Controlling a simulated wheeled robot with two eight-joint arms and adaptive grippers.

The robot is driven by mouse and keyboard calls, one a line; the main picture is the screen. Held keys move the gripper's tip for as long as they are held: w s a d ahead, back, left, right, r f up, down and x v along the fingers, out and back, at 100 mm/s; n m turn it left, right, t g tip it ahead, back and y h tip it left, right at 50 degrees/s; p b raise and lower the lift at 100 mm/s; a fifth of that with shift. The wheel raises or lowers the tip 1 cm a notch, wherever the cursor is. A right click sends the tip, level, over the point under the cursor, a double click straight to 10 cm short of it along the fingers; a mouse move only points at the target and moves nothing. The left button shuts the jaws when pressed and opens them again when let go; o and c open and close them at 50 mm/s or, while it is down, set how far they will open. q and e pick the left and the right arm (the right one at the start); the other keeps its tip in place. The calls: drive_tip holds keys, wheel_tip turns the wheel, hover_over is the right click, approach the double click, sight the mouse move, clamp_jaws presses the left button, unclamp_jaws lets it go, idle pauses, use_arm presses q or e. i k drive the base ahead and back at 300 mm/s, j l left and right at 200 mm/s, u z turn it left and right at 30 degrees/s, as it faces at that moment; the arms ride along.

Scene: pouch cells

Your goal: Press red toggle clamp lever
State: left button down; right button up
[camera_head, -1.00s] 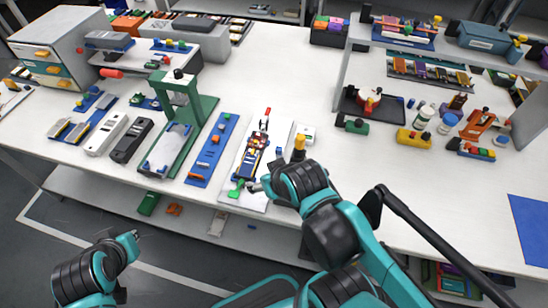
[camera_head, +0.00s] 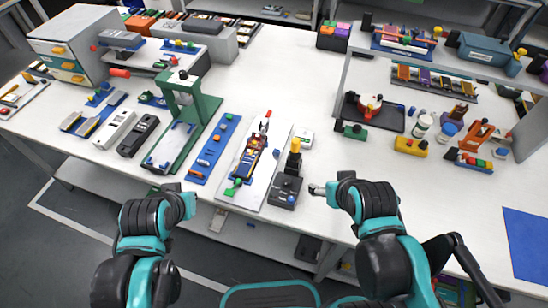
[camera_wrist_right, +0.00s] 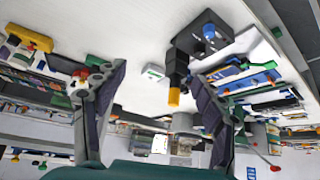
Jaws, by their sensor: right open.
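The red-tipped toggle clamp lever (camera_head: 265,127) stands up at the far end of a fixture on a white plate (camera_head: 231,179), near the middle of the table. A green clamp part (camera_head: 234,187) sits at the plate's near end. My right gripper (camera_head: 318,189) is to the right of the plate, apart from it, near the table's front edge. In the right wrist view my right gripper (camera_wrist_right: 162,110) is open, with nothing between its fingers. My left gripper (camera_head: 178,188) is at the front edge, left of the plate; its finger opening is too small to tell.
A black box (camera_head: 285,192) with a yellow-tipped post (camera_head: 295,150) stands between the plate and my right gripper. A blue strip (camera_head: 213,150) and a green press frame (camera_head: 204,107) stand left of the plate.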

sight(269, 113)
drive_tip(key=i+j+z, duration=0.15)
drive_tip(key=j+z, duration=0.25)
drive_tip(key=j, duration=0.2)
drive_tip(key=i+j+z, duration=0.1)
drive_tip(key=j+z, duration=0.25)
drive_tip(key=j, duration=0.25)
